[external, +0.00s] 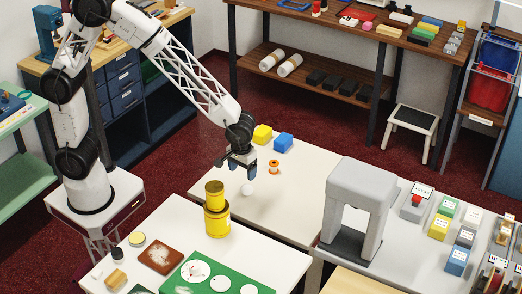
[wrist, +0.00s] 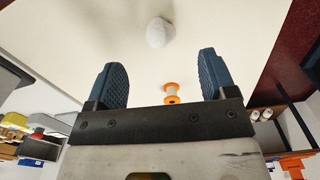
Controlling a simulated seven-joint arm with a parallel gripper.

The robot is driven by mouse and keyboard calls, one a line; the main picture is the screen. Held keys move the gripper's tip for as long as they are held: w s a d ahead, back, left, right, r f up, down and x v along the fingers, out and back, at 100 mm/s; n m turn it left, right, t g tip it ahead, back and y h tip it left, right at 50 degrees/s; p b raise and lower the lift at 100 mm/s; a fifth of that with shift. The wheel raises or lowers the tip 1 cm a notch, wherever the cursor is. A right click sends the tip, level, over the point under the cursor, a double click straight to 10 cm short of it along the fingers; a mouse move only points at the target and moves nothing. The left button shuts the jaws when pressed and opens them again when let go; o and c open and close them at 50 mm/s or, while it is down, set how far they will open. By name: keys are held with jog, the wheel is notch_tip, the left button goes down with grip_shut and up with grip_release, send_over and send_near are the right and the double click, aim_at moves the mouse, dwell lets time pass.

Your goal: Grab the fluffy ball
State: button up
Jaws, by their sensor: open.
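The fluffy ball (external: 247,190) is small and white and rests on the cream table, below and slightly right of my gripper (external: 239,172) in the external view. In the wrist view the ball (wrist: 159,32) lies beyond the two blue fingertips, roughly in line with the gap between them. My gripper (wrist: 158,60) is open, and nothing is between its fingers. The ball is apart from both fingers.
An orange spool (external: 273,167) stands right of the gripper, also visible in the wrist view (wrist: 171,93). Stacked yellow cans (external: 217,220) stand in front left. A grey arch (external: 359,205) stands to the right.

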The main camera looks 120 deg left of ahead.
aim_at(246, 185)
jog(key=shift+w+a+f+n, duration=0.15)
jog(key=shift+a+f+n, duration=0.1)
jog(key=shift+a+f, duration=0.3)
jog(key=shift+w+a+f+n, duration=0.15)
jog(key=shift+a+f+n, duration=0.1)
jog(key=shift+a+f, duration=0.2)
jog(key=shift+d+f, duration=0.1)
jog(key=shift+f, duration=1.25)
jog(key=shift+d+f, duration=0.15)
jog(key=shift+f, duration=2.45)
jog(key=c, duration=1)
jog(key=shift+o, duration=0.2)
